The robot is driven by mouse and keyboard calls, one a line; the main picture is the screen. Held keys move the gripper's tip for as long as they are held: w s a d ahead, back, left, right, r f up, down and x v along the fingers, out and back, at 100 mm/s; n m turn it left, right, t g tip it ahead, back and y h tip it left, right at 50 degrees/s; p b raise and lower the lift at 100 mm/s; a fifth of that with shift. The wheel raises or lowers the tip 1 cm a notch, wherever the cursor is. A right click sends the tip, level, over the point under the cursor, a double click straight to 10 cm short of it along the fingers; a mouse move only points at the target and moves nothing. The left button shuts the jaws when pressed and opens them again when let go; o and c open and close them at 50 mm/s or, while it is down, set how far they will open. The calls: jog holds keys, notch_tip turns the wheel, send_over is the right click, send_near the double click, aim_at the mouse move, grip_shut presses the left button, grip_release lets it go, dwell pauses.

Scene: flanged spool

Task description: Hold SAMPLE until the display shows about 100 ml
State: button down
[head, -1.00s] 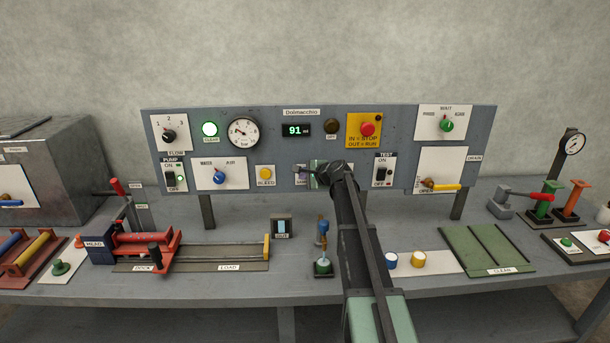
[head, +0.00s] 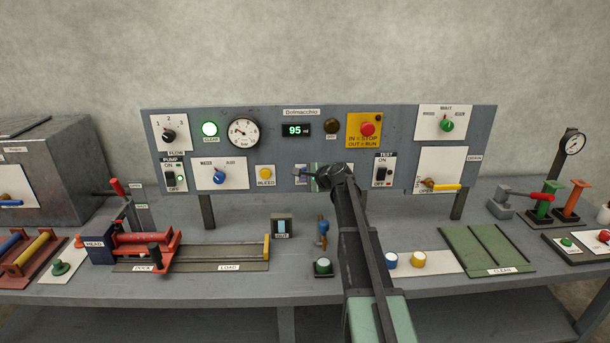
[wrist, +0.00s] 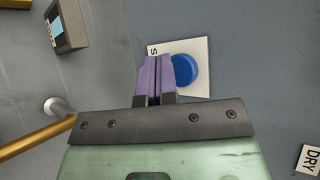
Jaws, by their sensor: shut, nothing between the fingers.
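The display (head: 296,130) on the grey panel reads 95 ml in the head view. In the wrist view, a round blue button (wrist: 186,71) sits on a white plate (wrist: 200,48) whose label starts with S; the rest is hidden. My gripper (wrist: 157,62) has its purple fingers shut together with nothing between them. The fingertips overlap the plate just left of the blue button; I cannot tell whether they touch it.
A yellow BLEED button (head: 265,174) is left of my gripper. The TEST switch (head: 382,171) and red stop button (head: 367,129) are to the right. A small tap (head: 322,232) stands below the panel. A green pad (head: 487,249) on the bench is clear.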

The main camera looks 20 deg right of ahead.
jog(key=s, duration=0.1)
jog(key=s+a, duration=0.1)
jog(key=s, duration=0.1)
jog(key=s+a, duration=0.1)
jog(key=shift+s, duration=0.3)
dwell(0.6)
jog(key=s+a+f+n+g+h, duration=0.1)
jog(key=s+a+f+n+g, duration=0.2)
jog(key=s+a+n, duration=0.3)
jog(key=s+a+f+n+g+h, duration=0.1)
jog(key=s+a+f+n+g, duration=0.2)
jog(key=s+a, duration=0.6)
jog(key=s+a+f+n+g+h, duration=0.2)
jog(key=s+n, duration=0.7)
jog(key=s, duration=1)
jog(key=a+f+g, duration=0.2)
jog(key=a+g, duration=0.2)
jog(key=a, duration=0.1)
jog(key=shift+a, duration=0.25)
